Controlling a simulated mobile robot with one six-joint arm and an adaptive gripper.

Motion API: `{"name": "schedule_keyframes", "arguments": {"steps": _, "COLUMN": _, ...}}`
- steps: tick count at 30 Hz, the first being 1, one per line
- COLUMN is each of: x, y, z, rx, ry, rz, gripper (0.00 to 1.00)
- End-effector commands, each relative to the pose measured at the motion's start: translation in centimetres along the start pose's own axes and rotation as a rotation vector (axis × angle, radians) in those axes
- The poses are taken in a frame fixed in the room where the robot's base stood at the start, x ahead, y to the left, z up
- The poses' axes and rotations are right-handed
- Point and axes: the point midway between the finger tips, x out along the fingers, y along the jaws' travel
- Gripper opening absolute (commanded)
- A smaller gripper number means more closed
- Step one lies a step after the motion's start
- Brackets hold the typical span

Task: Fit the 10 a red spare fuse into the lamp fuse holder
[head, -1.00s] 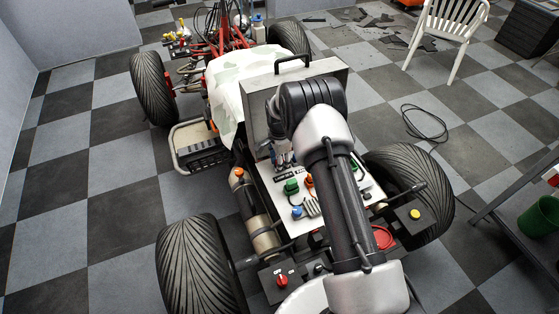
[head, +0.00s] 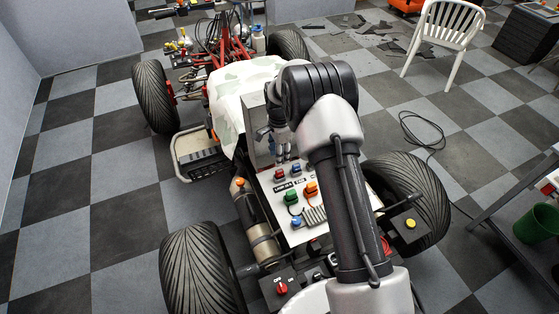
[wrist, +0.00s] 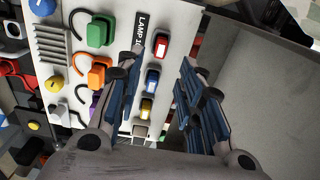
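My gripper (wrist: 162,58) is open and empty, pointing at the white panel (wrist: 65,12). Its blue-padded fingers stand apart on either side of a row of small coloured blocks. A red block with a pale face (wrist: 161,45) is at the top of that row, beside the black "LAMP 1…" label (wrist: 141,30), whose end is hidden by a finger. I cannot tell whether this block is a loose fuse or seated in a holder. A blue block (wrist: 152,78) and a yellow block (wrist: 146,108) follow below. In the head view my arm hides much of the gripper.
A grey upright lid (wrist: 255,90) rises close beside the right finger. A blue knob (wrist: 54,84) and ribbed block (wrist: 50,44) lie farther left.

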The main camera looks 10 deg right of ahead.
Motion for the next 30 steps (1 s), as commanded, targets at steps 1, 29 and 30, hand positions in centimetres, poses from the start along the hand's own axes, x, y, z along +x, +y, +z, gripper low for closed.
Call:
{"name": "schedule_keyframes", "arguments": {"steps": 1, "x": -0.7, "y": 0.0, "z": 0.0, "rx": 0.0, "ry": 0.0, "rz": -0.001, "gripper": 0.34}}
{"name": "schedule_keyframes", "arguments": {"steps": 29, "x": -32.7, "y": 22.6, "z": 4.4, "rx": -0.9, "ry": 0.176, "rz": -0.23, "gripper": 0.34}}
{"name": "schedule_keyframes", "arguments": {"steps": 30, "x": -33.2, "y": 24.4, "z": 4.7, "rx": -0.952, "ry": 0.193, "rz": -0.239, "gripper": 0.34}}
